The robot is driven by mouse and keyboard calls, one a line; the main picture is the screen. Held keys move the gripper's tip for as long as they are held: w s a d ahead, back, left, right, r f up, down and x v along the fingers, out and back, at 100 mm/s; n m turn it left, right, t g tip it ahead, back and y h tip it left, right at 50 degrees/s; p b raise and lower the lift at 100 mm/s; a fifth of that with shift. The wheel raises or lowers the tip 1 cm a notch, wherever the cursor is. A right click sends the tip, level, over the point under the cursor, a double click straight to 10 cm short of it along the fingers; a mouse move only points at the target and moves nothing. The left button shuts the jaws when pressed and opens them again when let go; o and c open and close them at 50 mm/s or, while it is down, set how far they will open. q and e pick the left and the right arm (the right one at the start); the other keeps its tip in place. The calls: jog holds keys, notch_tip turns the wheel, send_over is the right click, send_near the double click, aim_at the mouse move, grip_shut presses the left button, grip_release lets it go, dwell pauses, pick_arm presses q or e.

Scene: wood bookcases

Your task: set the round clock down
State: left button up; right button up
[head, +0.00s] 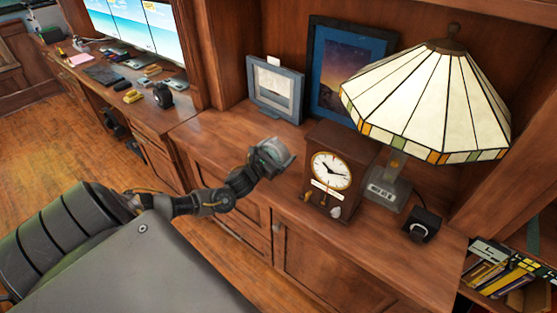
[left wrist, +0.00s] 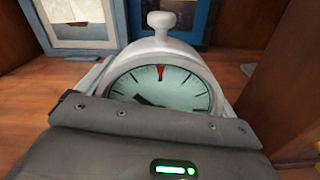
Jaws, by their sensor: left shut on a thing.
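The round clock (left wrist: 160,88) fills the middle of the left wrist view. It has a silver rim, a pale face with dark marks and a red mark at the top, and a knob above. My left gripper (head: 274,158) is shut on it. The gripper's body hides the lower half of the clock. In the head view the gripper and clock are at the front of the wooden cabinet top (head: 215,128), left of a wooden box clock (head: 318,165). I cannot tell whether the round clock touches the wood. My right gripper is not in view.
Behind stand a grey-framed picture (head: 275,88) and a blue-framed picture (head: 342,70). A stained-glass lamp (head: 425,100) and a small black object (head: 422,225) stand to the right. The cabinet top is bare left of the gripper. A cluttered desk (head: 125,85) lies far left.

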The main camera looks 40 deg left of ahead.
aim_at(278, 159)
pick_arm(q)
notch_tip(278, 159, down, 3)
jog(key=shift+r, duration=0.15)
jog(key=shift+f, duration=0.5)
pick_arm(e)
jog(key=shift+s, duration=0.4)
pick_arm(q)
jog(key=o, duration=0.9)
jog(key=s, duration=1.2)
jog(key=shift+d+b, duration=0.2)
jog(key=shift+b, duration=0.2)
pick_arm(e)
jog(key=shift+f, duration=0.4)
